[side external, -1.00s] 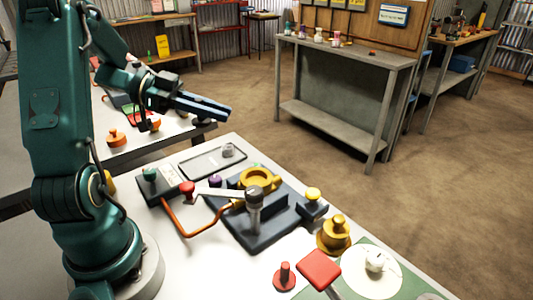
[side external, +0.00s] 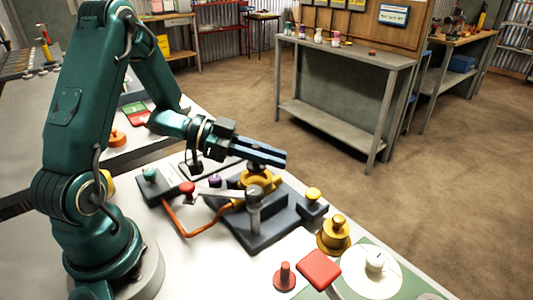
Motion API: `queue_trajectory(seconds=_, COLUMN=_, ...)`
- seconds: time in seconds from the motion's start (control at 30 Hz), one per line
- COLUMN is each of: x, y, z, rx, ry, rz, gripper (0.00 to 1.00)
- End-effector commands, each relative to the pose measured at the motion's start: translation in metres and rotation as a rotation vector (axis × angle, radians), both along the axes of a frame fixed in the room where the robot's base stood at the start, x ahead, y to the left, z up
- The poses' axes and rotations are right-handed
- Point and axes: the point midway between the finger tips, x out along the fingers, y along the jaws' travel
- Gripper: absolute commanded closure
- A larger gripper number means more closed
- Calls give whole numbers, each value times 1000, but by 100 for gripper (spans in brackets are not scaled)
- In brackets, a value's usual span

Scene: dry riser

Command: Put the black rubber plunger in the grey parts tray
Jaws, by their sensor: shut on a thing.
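My gripper (side external: 270,157) is shut on a small dark thing, seemingly the black rubber plunger (side external: 257,168), which shows just under the jaws. The jaws hide its upper part. In the picture it appears over the yellow ring (side external: 270,182) of the dark blue fixture; I cannot tell whether it touches it. A shallow grey tray with a dark rim (side external: 215,170), apparently the parts tray, lies on the white table behind and left of the plunger. My forearm and gripper hide much of the tray.
A brass knob (side external: 334,235), red peg (side external: 285,276) and red block (side external: 319,268) stand nearer.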

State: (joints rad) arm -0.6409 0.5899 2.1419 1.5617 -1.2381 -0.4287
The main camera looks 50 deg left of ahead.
Motion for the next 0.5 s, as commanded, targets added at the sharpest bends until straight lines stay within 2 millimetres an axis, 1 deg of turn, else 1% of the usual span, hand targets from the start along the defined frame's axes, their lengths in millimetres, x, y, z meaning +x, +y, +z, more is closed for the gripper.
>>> queue_trajectory(seconds=0.2, x=0, y=0, z=-23, rx=-4, ry=5, rz=2, gripper=100)
queue_trajectory(seconds=0.3, x=0, y=0, z=-31, rx=-2, ry=4, rz=2, gripper=100)
queue_trajectory(seconds=0.5, x=0, y=0, z=-34, rx=1, ry=0, rz=3, gripper=100)
